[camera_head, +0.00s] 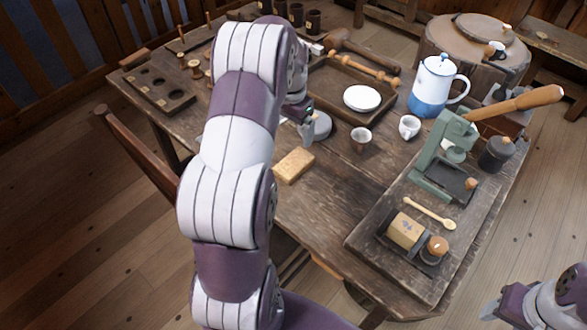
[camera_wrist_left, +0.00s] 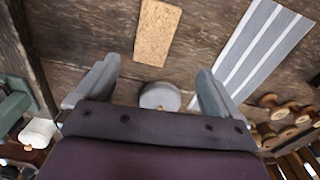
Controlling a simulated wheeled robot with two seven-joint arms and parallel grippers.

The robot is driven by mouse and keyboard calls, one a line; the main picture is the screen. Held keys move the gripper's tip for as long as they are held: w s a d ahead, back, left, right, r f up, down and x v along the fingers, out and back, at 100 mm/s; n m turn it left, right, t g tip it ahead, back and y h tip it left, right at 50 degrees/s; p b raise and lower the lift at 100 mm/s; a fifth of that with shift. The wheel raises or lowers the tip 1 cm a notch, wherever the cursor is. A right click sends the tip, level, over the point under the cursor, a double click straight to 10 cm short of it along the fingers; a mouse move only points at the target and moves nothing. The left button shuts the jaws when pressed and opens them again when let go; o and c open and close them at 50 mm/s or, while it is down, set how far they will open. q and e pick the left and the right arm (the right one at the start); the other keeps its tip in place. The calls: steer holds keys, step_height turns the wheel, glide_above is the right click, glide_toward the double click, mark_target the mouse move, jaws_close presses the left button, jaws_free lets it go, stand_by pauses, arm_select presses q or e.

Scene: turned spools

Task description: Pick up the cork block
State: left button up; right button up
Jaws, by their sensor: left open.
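The cork block (camera_head: 293,165) is a tan rectangular slab lying flat on the wooden table, near its front edge. It also shows in the left wrist view (camera_wrist_left: 157,33), beyond the fingertips. My left gripper (camera_head: 306,130) is open and empty, a little behind the block in the head view. In the left wrist view its two fingers (camera_wrist_left: 158,72) are spread apart, with a round grey knobbed piece (camera_wrist_left: 160,96) showing between them and the cork block outside the gap. My right gripper (camera_head: 494,308) shows only partly at the lower right; its jaw opening is unclear.
The round grey piece (camera_head: 321,127) stands close to the left gripper. A cup (camera_head: 361,139), a tray (camera_head: 325,100) and a green press (camera_head: 440,165) stand farther right. A striped flat piece (camera_wrist_left: 262,50) lies beside the block. Bare table lies right of the block.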

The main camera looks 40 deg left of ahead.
mark_target(293, 163)
arm_select(q)
steer(key=shift+m, duration=0.5)
steer(key=f, duration=0.7)
steer(key=d+f, duration=0.1)
steer(key=f, duration=0.3)
steer(key=shift+s+f, duration=0.15)
steer(key=shift+s, duration=0.05)
steer(key=shift+a+f, duration=0.1)
steer(key=shift+f, duration=0.2)
steer(key=shift+r, duration=0.1)
steer(key=c, duration=1.2)
steer(key=r, duration=0.4)
steer(key=shift+d+r, duration=0.2)
steer(key=shift+r, duration=0.05)
steer(key=s+d+r, duration=0.1)
steer(key=d+r, duration=0.1)
steer(key=d, duration=0.1)
steer(key=d+r, duration=0.2)
steer(key=d, duration=0.2)
steer(key=s+d+r, duration=0.1)
steer(key=d+r, duration=0.1)
steer(key=d, duration=0.2)
steer(key=shift+s+r, duration=0.25)
steer(key=shift+s, duration=0.05)
